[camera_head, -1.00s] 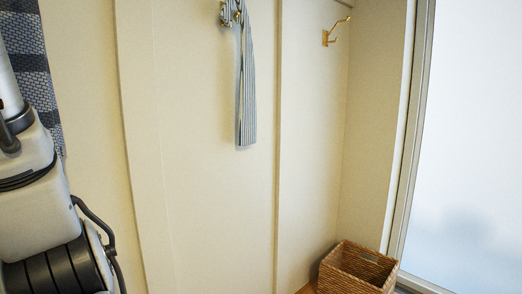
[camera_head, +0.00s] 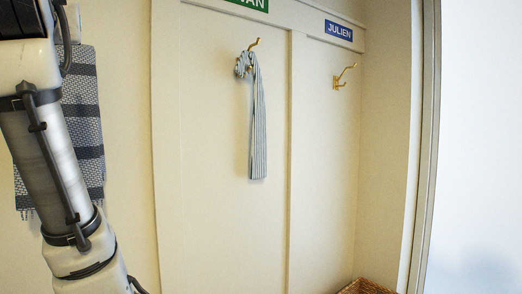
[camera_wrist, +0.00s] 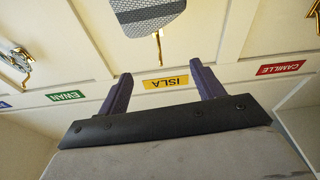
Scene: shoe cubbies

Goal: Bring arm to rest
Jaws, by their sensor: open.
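My gripper (camera_wrist: 162,92) shows in the wrist view with its two dark fingers apart and nothing between them. Its fingers point toward the wall, on either side of the yellow ISLA label (camera_wrist: 166,83), and the wrist picture looks upside down. My arm (camera_head: 55,165) runs down the left side of the head view. The gripper itself is not visible in the head view.
A striped scarf (camera_head: 258,125) hangs on a gold hook. Another gold hook (camera_head: 342,78), under the JULIEN label (camera_head: 338,31), is bare. A blue-grey patterned cloth (camera_head: 85,125) hangs behind my arm. A wicker basket (camera_head: 366,287) stands low at right.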

